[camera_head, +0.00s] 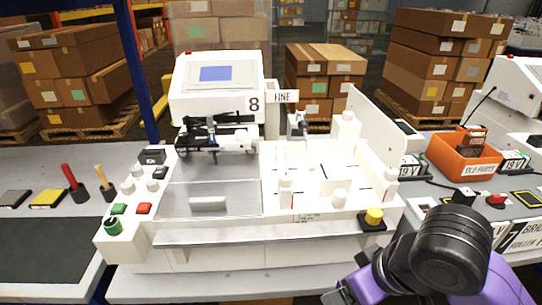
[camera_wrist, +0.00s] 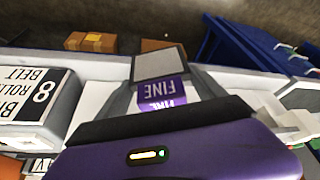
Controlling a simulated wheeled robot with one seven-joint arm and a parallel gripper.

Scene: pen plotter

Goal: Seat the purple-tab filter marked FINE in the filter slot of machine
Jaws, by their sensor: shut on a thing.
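The purple-tab filter (camera_wrist: 160,62) is in my gripper (camera_wrist: 162,90) in the wrist view. Its grey panel points away from me, and its purple tab, with FINE reading upside down, sits between the two grey fingers. In the head view my arm is at the lower right; my gripper and the filter do not show there. The white machine marked 8 (camera_head: 215,90) stands in the middle, with a small white sign reading FINE (camera_head: 285,97) at its right side. I cannot make out the filter slot clearly in either view.
The machine's white right panel (camera_head: 375,130) stands upright, and a yellow knob (camera_head: 374,216) is at its front right corner. An orange bin marked OLD PARTS (camera_head: 477,169) is farther right. In the wrist view, a box marked 8 ROLLER BELT (camera_wrist: 38,105) is at left.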

